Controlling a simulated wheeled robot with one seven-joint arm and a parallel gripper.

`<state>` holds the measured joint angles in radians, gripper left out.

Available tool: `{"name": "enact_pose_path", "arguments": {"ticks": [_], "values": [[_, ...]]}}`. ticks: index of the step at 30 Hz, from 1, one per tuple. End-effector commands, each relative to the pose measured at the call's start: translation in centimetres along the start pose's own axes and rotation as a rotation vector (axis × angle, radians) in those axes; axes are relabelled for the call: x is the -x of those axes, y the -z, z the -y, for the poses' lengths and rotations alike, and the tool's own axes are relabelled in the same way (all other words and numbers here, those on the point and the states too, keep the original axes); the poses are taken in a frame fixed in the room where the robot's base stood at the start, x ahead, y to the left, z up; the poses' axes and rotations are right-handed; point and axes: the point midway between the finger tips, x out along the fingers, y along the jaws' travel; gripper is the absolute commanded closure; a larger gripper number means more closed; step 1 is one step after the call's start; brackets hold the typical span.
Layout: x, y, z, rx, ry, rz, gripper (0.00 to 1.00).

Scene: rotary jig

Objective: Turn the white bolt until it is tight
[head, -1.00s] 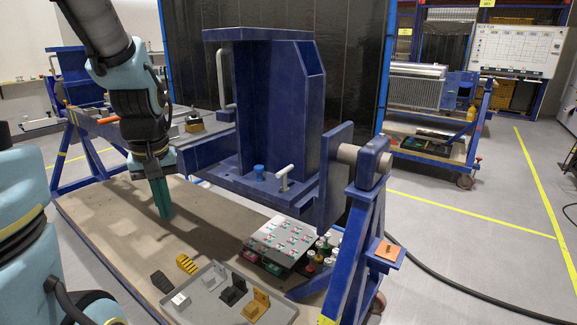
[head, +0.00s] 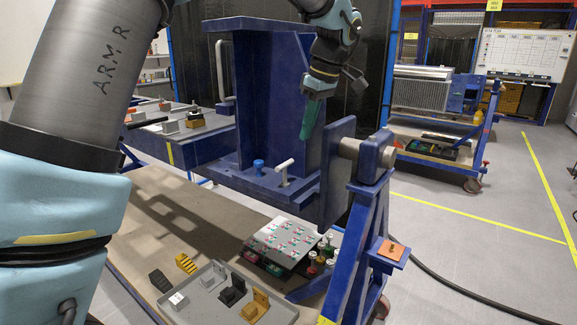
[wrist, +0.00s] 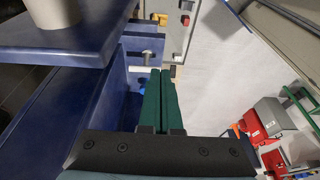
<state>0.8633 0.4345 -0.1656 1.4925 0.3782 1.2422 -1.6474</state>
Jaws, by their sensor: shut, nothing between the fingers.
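The white bolt (head: 284,171) has a T-shaped bar and stands upright on the lower plate of the blue jig (head: 265,100). The closed fingers (wrist: 160,74) also show in the wrist view. I see a gap between the fingertips and the bolt in the head view.
A blue knob (head: 258,167) stands left of the bolt. The jig's upright wall is behind, and a blue side plate (head: 338,165) with its pivot is close on the right. Below are a grey tray (head: 205,300) of parts and a sloped panel (head: 283,242).

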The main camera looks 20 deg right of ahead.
Motion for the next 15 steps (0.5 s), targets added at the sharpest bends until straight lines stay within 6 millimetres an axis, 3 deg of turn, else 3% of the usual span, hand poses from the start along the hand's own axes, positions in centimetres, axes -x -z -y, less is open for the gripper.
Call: {"name": "enact_pose_path", "arguments": {"ticks": [3, 7, 15], "values": [[0.5, -1.0, -0.8, 0.031, -0.002, -0.012, 1.0], [-0.5, -0.9, -0.8, 0.037, 0.0, -0.012, 1.0], [-5.7, -0.8, -0.7, 0.035, 0.003, -0.011, 1.0]]}}
